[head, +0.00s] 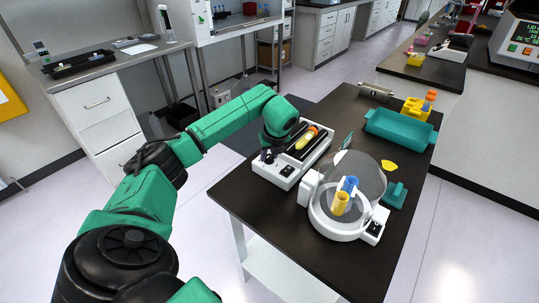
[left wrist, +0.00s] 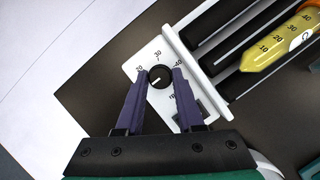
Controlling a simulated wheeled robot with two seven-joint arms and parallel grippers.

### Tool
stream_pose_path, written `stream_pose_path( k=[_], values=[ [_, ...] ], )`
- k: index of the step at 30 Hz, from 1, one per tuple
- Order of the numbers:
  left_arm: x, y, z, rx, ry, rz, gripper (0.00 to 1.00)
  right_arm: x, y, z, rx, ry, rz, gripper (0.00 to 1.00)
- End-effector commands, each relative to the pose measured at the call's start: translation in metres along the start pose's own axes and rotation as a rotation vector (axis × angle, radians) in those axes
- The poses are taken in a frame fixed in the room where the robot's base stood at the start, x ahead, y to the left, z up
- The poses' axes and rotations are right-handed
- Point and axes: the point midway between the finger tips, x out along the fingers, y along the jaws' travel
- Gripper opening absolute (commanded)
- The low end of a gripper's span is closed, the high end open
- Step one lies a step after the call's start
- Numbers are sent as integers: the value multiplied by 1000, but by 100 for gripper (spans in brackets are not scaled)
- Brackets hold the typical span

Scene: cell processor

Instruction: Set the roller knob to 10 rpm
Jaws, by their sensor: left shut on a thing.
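The tube roller (head: 283,176) is a white unit with black rollers on the near left of the dark bench. Its round black roller knob (left wrist: 160,77) shows in the left wrist view, with printed marks 20, 30 and 40 around its far side. A short pale pointer line on the knob seems to point to the lower left. The other marks are partly hidden by my fingers. My left gripper (left wrist: 160,80) is shut on the knob, one purple finger on each side. In the head view my left gripper (head: 267,153) is at the roller's left end and hides the knob.
An amber tube (left wrist: 280,42) lies on the rollers. A white centrifuge (head: 350,222) with a clear dome holding blue and yellow tubes stands just right of the roller. A teal tray (head: 400,128) and a yellow rack (head: 415,110) are farther back. The bench's near corner is clear.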

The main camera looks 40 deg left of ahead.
Motion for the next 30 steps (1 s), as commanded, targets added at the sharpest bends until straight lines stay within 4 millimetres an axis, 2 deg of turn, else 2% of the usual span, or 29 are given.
stream_pose_path(
  k=[5, 6, 8, 20, 23, 30],
  values=[
    [-1, 0, 1, -1, -1, -3, 0, 0, 0, 0, 0, 0, 0, 0],
    [-1, 0, 1, -1, -1, -3, 44, 0, 0, 0, 0, 0, 0, 0],
    [-1, 0, 1, -1, -1, -3, 67, 0, 0, 0, 0, 0, 0, 0],
    [-1, 1, 1, 48, -1, -21, 67, -2, 0, 0, 0, 0, 0, 0],
    [-1, 3, 1, 171, 0, -69, 67, -6, 0, -1, 0, 0, 0, 0],
    [-1, 6, 2, 588, 1, -244, 67, -18, 0, -2, 0, 0, 0, 0]
  ],
)
